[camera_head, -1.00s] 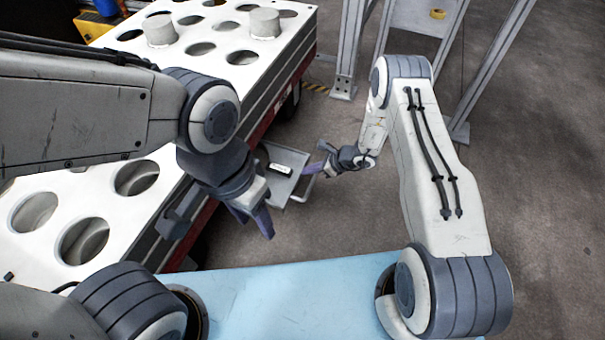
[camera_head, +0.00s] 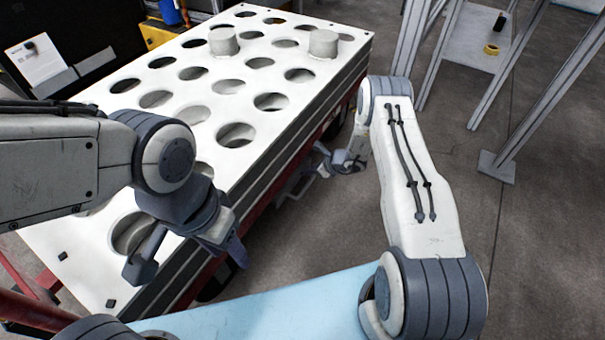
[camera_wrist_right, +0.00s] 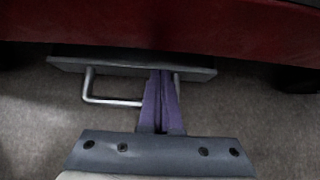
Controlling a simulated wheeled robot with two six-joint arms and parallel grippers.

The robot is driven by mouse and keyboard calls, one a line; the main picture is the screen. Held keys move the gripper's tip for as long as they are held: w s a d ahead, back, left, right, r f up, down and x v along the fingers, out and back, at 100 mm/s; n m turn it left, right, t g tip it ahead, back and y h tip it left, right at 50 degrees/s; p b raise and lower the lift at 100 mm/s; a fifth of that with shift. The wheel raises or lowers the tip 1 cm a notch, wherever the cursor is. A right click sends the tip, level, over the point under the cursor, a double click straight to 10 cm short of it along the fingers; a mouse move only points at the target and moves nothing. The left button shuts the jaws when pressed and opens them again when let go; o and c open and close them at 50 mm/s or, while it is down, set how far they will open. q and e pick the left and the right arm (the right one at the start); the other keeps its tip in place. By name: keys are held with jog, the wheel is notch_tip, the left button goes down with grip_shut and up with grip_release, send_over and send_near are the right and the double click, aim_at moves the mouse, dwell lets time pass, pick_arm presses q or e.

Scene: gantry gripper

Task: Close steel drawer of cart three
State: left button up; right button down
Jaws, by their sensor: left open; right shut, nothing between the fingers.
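The white-topped cart (camera_head: 215,110) with round holes fills the left and middle of the head view. The drawer's grey front (camera_wrist_right: 105,67) shows in the wrist view just below the cart's red side (camera_wrist_right: 150,25), with its bent metal handle (camera_wrist_right: 112,102) toward me. No drawer interior shows there. My right gripper (camera_wrist_right: 160,76) is shut and empty, its purple fingers over the drawer front beside the handle bar; exact contact is hard to tell. It also shows in the head view (camera_head: 322,160) beside the cart. My left gripper (camera_head: 192,260) is open and empty near the cart's near corner.
Two grey cylinders (camera_head: 223,42) stand in the cart's far holes. A metal frame stand (camera_head: 475,45) with a yellow tape roll (camera_head: 491,49) is at the upper right. Open floor (camera_head: 545,230) lies at the right.

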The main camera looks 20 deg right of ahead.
jog(key=shift+w+a, duration=0.15)
jog(key=s+d+f+p+v, duration=0.1)
jog(key=p+v, duration=0.5)
jog(key=v, duration=0.7)
jog(key=shift+s+d+f, duration=0.35)
jog(key=shift+d+f, duration=0.05)
jog(key=shift+f, duration=0.2)
